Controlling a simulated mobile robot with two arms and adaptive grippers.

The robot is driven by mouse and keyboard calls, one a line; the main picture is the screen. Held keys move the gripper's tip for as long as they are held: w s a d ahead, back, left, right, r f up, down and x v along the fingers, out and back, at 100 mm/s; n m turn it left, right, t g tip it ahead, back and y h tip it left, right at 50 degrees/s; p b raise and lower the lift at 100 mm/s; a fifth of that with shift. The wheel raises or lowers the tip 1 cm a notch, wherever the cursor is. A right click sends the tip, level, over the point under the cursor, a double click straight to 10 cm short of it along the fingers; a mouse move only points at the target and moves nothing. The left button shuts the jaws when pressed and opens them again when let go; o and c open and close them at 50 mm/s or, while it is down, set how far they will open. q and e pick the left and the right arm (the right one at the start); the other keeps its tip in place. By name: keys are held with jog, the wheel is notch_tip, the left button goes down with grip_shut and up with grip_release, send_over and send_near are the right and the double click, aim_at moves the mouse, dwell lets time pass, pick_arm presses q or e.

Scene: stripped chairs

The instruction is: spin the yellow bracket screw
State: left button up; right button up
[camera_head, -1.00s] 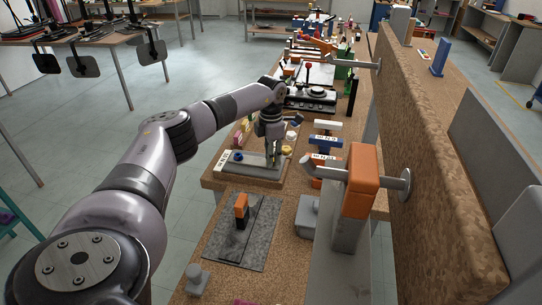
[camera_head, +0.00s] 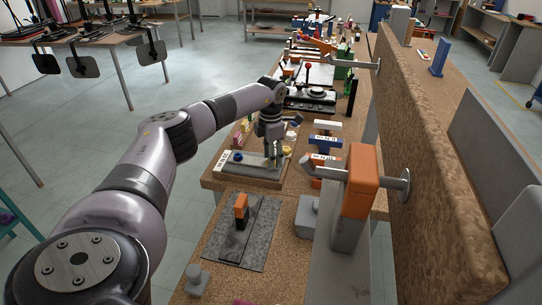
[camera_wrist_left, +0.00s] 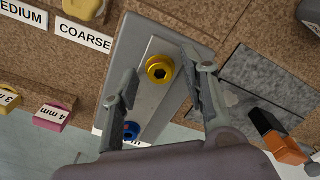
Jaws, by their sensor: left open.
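The yellow bracket screw (camera_wrist_left: 160,69) is a round head with a dark hex socket, set in a light grey bracket plate (camera_wrist_left: 157,103) in the left wrist view. A blue screw (camera_wrist_left: 130,130) sits at the other end of the plate; it also shows in the head view (camera_head: 238,156). My left gripper (camera_wrist_left: 158,62) is open, with one finger on each side of the yellow screw and a gap to both. In the head view my left gripper (camera_head: 274,156) points down over the right end of the bracket board and hides part of it. My right gripper is not in view.
A grey mat with an orange-topped block (camera_head: 241,206) lies nearer on the bench. Blue and white labelled blocks (camera_head: 325,144) stand to the right of the gripper. A tall brown board (camera_head: 430,160) bounds the bench on the right.

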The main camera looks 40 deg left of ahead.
pick_arm(q)
jog(key=shift+r, duration=0.1)
notch_tip(320, 180, up, 12)
dwell(0.4)
dwell(0.5)
